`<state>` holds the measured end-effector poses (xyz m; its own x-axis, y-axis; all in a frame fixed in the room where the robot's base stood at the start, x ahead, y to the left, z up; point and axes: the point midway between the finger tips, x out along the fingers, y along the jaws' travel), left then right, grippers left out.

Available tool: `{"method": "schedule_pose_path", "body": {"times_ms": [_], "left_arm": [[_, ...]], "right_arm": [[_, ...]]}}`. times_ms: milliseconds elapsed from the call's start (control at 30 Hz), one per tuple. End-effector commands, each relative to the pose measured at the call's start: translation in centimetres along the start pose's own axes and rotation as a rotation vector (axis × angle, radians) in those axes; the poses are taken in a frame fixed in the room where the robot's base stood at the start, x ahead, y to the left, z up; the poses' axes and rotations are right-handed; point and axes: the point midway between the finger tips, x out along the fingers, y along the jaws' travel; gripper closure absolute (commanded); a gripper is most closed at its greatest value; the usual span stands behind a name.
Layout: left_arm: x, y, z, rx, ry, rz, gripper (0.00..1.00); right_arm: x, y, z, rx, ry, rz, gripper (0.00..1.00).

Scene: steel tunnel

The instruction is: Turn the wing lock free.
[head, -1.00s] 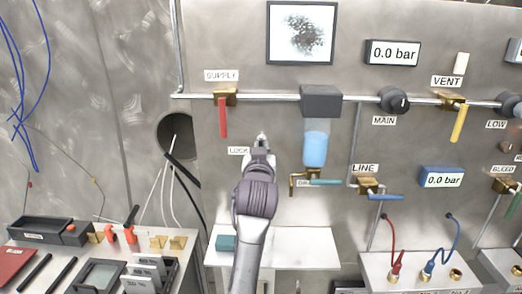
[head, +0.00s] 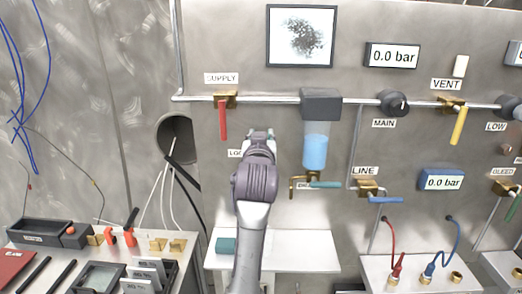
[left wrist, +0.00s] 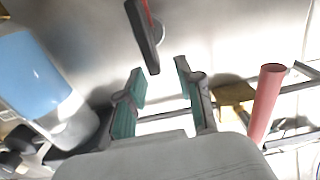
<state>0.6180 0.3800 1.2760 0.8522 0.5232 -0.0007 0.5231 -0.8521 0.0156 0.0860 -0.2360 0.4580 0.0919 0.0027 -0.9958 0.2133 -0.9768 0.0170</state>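The LOCK label (head: 235,153) is on the steel panel below the red SUPPLY handle, partly covered by my left arm. The wing lock cannot be made out in the head view, where my arm blocks that part of the panel. My left gripper (head: 261,133) is raised in front of the panel. In the left wrist view its teal-padded fingers (left wrist: 160,70) stand apart with nothing between the pads. A dark flat bar with a red edge (left wrist: 145,35) lies just beyond the fingertips; I cannot tell whether it is the wing lock. My right gripper is out of view.
The red SUPPLY handle (head: 222,119) hangs close by; it also shows in the left wrist view (left wrist: 265,102). The blue-filled bowl (head: 315,152) is right of my gripper. A white shelf (head: 305,250) is below. A tool table (head: 185,245) stands left.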

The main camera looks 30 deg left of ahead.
Motion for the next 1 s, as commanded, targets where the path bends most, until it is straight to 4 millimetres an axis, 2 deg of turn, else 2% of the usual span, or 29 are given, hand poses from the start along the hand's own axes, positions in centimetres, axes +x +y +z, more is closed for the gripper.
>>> {"method": "schedule_pose_path", "body": {"times_ms": [33, 100, 300, 467, 1000], "left_arm": [[0.0, 0.0, -1.3, -0.004, 0.005, 0.001, 0.65], [0.0, 0.1, -2.6, -0.003, 0.004, 0.001, 0.65], [0.0, 0.1, -5.2, -0.002, 0.001, 0.001, 0.65], [0.0, 0.1, -5.8, -0.001, 0.000, 0.002, 0.65], [0.0, 0.1, -5.8, 0.000, -0.001, 0.001, 0.65]], "right_arm": [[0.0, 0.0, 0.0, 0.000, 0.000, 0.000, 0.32], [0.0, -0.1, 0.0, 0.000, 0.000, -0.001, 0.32], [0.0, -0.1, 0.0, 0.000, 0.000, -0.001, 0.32], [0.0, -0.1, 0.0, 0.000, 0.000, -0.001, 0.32], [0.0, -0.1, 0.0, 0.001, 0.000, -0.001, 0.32]]}}
